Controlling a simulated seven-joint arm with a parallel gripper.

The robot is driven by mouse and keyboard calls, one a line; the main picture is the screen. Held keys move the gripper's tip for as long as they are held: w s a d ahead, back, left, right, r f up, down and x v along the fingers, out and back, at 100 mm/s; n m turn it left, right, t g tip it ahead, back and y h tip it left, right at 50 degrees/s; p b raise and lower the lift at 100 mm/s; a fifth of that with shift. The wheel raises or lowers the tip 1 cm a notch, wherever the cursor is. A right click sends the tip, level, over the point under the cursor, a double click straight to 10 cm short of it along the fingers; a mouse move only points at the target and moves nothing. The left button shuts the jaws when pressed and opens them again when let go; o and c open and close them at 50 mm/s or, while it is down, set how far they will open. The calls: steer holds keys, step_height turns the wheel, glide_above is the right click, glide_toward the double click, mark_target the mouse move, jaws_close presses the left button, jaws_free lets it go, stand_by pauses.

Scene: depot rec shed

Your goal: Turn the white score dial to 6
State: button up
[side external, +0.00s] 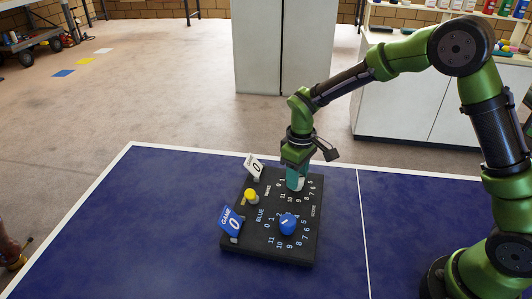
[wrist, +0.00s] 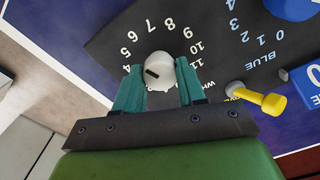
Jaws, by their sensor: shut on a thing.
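The white score dial (wrist: 165,72) sits between my gripper's two teal fingers (wrist: 160,78) in the wrist view. The fingers are shut on its sides. A black mark on the dial lies toward its left side, on the side of the printed 4 and 5; the exact number is hard to tell. The 6 (wrist: 133,36) is printed up and left of the dial. In the side external view my gripper (side external: 296,178) points down onto the far part of the black scoreboard (side external: 268,250), mostly hiding the dial.
A blue dial (side external: 288,224) and a yellow knob (side external: 251,196) stand on the same board. A white game card (side external: 254,166) and a blue game card (side external: 231,222), both showing 0, stand along its left edge. The blue table (side external: 130,220) around the board is clear.

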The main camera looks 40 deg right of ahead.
mark_target(300, 180)
steer(key=shift+r+m, duration=0.1)
steer(key=shift+m, duration=0.7)
steer(key=o, duration=1.1)
steer(key=shift+c, duration=0.2)
step_height(300, 180, up, 17)
steer(key=shift+w, duration=0.1)
steer(key=s+d+r+m+t+y, duration=0.1)
steer(key=s+d+m+t, duration=0.1)
steer(key=s, duration=0.8)
steer(key=s+d+r+m+t+y, duration=0.1)
steer(key=s+m+t, duration=0.3)
steer(key=s, duration=0.6)
steer(key=shift+d+r+t, duration=0.45)
steer(key=shift+d+t, duration=0.15)
steer(key=shift+d, duration=0.05)
